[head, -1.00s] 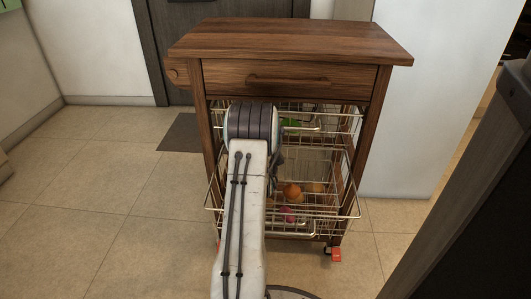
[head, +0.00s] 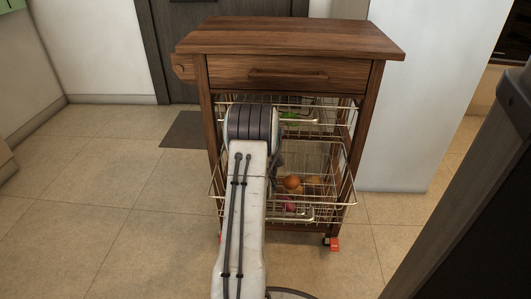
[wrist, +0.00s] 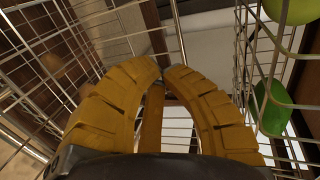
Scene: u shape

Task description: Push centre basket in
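The centre basket (head: 330,206) is a wire basket in a wooden cart, jutting out past the cart's front. It holds an orange round item (head: 292,182) and a pink one (head: 290,205). My arm covers its left part in the head view. My gripper (wrist: 163,72) has curved yellow fingers, seen in the wrist view, with their tips together and no object between them. Wire bars lie on both sides of the fingers. Whether the fingers touch any bar, I cannot tell. My gripper is hidden behind my arm in the head view.
An upper wire basket (head: 318,106) holds green items (wrist: 271,108). Above it are a shut drawer (head: 290,76) and the wooden top (head: 290,36). A red-marked caster (head: 332,243) shows below. A white wall (head: 415,120) stands right of the cart.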

